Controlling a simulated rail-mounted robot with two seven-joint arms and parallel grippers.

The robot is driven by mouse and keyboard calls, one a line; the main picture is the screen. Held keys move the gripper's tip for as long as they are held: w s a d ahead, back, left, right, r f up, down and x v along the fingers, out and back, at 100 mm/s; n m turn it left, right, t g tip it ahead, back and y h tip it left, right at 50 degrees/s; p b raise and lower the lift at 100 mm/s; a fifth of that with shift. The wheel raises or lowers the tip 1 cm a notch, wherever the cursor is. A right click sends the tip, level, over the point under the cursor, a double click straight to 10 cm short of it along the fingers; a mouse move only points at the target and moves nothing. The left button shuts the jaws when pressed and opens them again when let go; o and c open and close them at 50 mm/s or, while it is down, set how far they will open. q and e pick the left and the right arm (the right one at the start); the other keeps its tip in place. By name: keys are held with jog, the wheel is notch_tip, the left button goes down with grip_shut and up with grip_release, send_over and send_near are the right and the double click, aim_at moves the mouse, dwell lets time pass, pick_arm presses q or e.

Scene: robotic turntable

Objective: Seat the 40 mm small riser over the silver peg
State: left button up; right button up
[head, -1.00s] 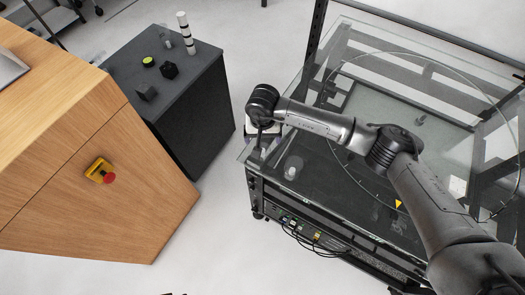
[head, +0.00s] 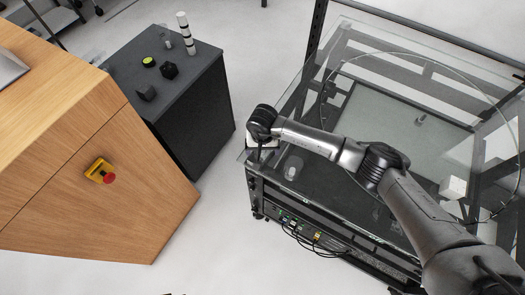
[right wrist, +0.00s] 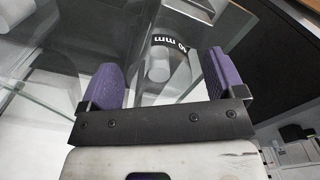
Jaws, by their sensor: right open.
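My right gripper (right wrist: 160,78) is open in the right wrist view, with its two purple-padded fingers apart and nothing held between them. The riser (right wrist: 178,72), greyish with a black band carrying white "mm" lettering, shows in the gap between the fingers, beyond them. A pale round shape overlaps it, and I cannot tell whether it is part of it. In the head view a pale cylinder (head: 294,168), probably this riser, stands near the glass table's front left corner; my right wrist hides most of the gripper just left of it. A small dark-silver upright piece (head: 421,118), possibly the peg, stands farther back on the glass.
The glass turntable (head: 345,62) has a framed edge, and my right arm crosses its front. A white block (head: 453,188) is at the right. A dark cabinet (head: 205,100) with small objects and a banded post (head: 186,33) stands left, beside a wooden counter (head: 60,150).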

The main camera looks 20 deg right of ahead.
jog(key=shift+r, duration=0.1)
jog(key=c, duration=1)
jog(key=shift+c, duration=0.2)
